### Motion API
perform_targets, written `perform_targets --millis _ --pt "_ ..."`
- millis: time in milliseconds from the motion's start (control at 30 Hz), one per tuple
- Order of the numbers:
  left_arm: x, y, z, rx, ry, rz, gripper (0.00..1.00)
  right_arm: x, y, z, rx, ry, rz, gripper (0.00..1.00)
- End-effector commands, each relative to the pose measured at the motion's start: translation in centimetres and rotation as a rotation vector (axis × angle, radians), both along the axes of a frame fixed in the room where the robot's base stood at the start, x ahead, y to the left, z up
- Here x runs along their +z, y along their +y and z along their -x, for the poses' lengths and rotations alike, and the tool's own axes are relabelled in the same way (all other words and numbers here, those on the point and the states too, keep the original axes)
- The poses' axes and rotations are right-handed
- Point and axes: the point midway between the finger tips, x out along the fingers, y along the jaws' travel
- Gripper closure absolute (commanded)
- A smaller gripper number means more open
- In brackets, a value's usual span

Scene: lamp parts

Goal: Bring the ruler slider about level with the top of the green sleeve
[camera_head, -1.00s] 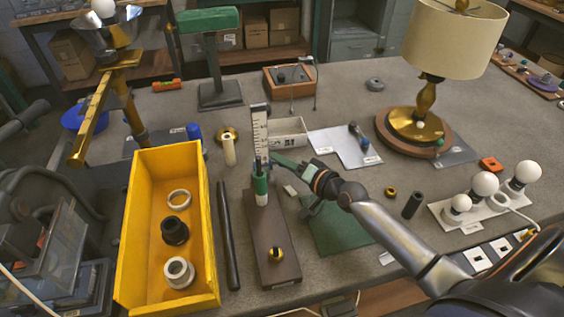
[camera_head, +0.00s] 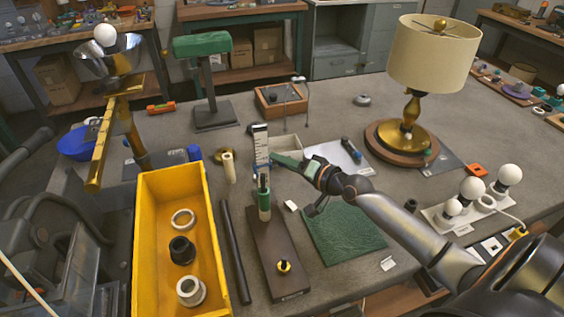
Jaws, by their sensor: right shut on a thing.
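A white ruler (camera_head: 261,142) with dark marks stands upright on a brown base board (camera_head: 279,255). The green sleeve (camera_head: 264,190) stands upright in front of the ruler, with a pale lower part. A small bluish slider (camera_head: 258,167) shows on the ruler, near the height of the sleeve's top; the exact offset is too small to tell. My right gripper (camera_head: 275,163) reaches in from the right with green fingers, shut on the slider at the ruler's right edge. The fingers partly hide the slider. My left gripper is not in view.
A yellow bin (camera_head: 142,245) with rings stands at left, beside a dark rod (camera_head: 234,250). A green mat (camera_head: 345,235) lies under my right arm. A brass lamp (camera_head: 408,130) stands at back right, and white bulbs (camera_head: 472,188) at right.

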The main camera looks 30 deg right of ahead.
Motion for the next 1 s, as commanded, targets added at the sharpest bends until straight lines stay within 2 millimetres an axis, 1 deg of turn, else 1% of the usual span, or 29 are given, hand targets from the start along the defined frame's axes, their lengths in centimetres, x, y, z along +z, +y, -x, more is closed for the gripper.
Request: perform_targets --millis 100,133,400,667,767,867,1000 --pt "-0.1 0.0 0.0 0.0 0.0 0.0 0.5 0.0 -0.1 0.0 -0.002 -0.001 0.001 1.0" --pt "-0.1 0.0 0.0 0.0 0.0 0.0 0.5 -0.1 -0.1 0.0 -0.002 -0.001 0.001 0.66" --pt "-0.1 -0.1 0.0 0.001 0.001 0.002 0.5 -0.1 0.0 0.0 -0.001 0.001 0.002 0.36" --pt "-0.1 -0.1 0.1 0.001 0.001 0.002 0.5 -0.1 0.0 0.1 0.0 0.002 0.002 0.36" --pt "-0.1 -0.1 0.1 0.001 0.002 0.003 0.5 0.0 -0.2 0.5 -0.001 0.001 0.002 0.36" --pt "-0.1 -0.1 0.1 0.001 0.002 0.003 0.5 0.1 -0.4 1.4 0.0 0.002 0.003 0.36" --pt "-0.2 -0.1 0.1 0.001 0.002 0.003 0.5 0.4 -1.0 3.4 0.001 0.005 0.005 0.36"
